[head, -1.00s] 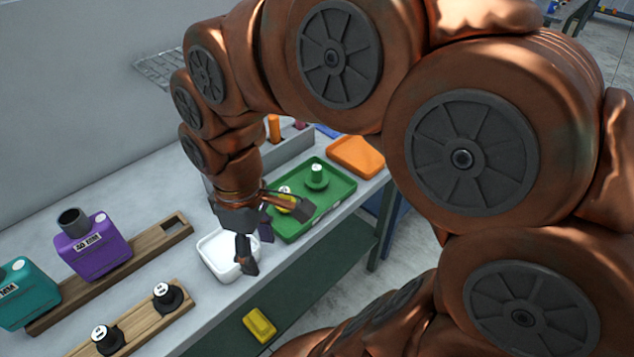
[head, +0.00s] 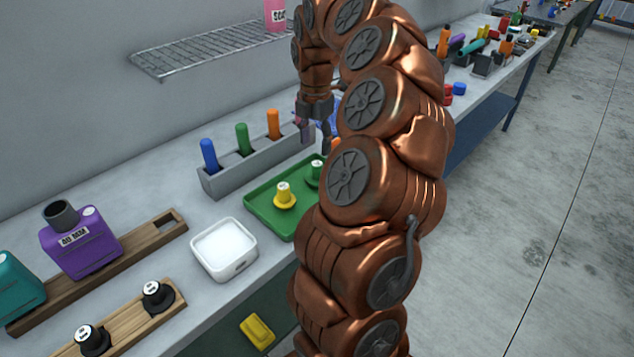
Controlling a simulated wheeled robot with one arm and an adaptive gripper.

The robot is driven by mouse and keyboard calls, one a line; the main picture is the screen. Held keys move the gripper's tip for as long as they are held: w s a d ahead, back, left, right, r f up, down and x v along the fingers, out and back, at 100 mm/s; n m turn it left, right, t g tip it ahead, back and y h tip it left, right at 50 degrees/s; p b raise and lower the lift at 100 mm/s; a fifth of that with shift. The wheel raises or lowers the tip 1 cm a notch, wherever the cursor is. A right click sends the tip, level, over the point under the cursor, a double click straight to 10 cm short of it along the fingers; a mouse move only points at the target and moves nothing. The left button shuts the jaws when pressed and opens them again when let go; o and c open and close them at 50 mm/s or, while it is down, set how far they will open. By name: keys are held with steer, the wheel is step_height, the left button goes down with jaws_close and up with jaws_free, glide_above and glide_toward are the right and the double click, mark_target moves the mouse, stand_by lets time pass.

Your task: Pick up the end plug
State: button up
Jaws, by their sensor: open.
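Several flanged plugs are in view, and I cannot tell which one the task names. A yellow plug (head: 284,196) stands upright on a green tray (head: 262,222). A green plug (head: 315,172) stands on the same tray behind it, partly hidden by my arm. Two black plugs with pale tops, the nearer one (head: 92,341) and the farther one (head: 154,296), stand in a wooden rack (head: 127,322) at the front left. My gripper (head: 315,139) is open and points down past the tray's back side, near the grey holder's right end. It appears empty and touches no plug.
A grey holder (head: 252,160) with blue, green and orange rods stands behind the tray. A white square dish (head: 224,250) is left of the tray. A wire shelf (head: 205,50) hangs above.

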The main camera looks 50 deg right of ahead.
mark_target(317, 163)
steer(key=shift+s+d+f+p, duration=0.1)
steer(key=shift+f+p, duration=0.35)
steer(key=shift+f, duration=1.5)
steer(key=shift+s+f+p, duration=0.1)
steer(key=shift+f+p, duration=0.3)
steer(key=shift+f, duration=1.55)
jaws_close()
